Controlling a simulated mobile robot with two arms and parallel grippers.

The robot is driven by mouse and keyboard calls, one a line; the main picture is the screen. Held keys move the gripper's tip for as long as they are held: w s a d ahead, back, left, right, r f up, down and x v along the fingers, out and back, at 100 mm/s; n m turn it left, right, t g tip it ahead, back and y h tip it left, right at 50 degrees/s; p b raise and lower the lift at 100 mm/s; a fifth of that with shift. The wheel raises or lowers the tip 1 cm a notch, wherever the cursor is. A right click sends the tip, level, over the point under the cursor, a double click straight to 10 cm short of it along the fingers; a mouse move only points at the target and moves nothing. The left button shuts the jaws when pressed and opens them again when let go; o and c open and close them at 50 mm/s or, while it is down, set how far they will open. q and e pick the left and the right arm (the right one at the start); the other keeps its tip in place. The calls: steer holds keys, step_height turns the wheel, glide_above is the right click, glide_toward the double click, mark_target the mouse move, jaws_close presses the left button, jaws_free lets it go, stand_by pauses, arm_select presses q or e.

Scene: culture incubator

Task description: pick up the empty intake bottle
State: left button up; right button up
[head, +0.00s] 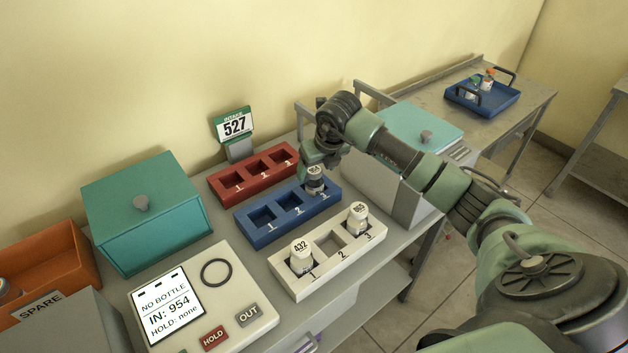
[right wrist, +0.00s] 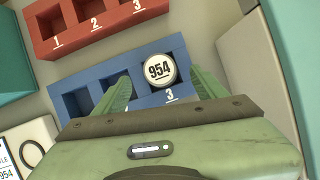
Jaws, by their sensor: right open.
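A white-capped bottle marked 954 (right wrist: 159,70) stands in slot 3 of the blue rack (right wrist: 88,103); in the head view the bottle (head: 314,178) sits under my right gripper (head: 318,163). The control panel (head: 205,300) reads "NO BOTTLE", "IN: 954" and "HOLD: none". In the right wrist view my right gripper (right wrist: 161,83) is open, one finger on each side of the 954 bottle, with no clear grip on it. Its body is mostly hidden below the cap, so I cannot tell its fill. My left gripper is not in view.
A red rack (head: 253,174) with empty slots lies behind. The white rack (head: 330,268) in front holds bottle 432 (head: 301,256) and another bottle (head: 357,218). A teal box (head: 146,212) stands left. A sign (head: 233,125) reads 527. A blue tray (head: 482,98) sits far back.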

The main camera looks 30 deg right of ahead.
mark_target(316, 171)
steer(key=x, duration=0.3)
steer(key=shift+w+d+p, duration=0.1)
steer(key=shift+w+p, duration=0.05)
steer(key=shift+p, duration=0.15)
steer(key=shift+w+f, duration=0.1)
steer(key=shift+f, duration=0.2)
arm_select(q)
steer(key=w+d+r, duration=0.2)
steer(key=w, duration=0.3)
arm_select(e)
steer(key=c, duration=1.4)
steer(key=shift+r, duration=0.6)
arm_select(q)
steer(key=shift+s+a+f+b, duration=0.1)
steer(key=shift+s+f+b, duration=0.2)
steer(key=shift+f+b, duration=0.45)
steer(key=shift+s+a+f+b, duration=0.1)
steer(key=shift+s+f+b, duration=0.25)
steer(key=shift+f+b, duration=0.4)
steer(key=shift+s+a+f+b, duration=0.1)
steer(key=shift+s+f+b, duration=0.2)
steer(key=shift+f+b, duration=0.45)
arm_select(e)
steer(key=shift+r, duration=9.45)
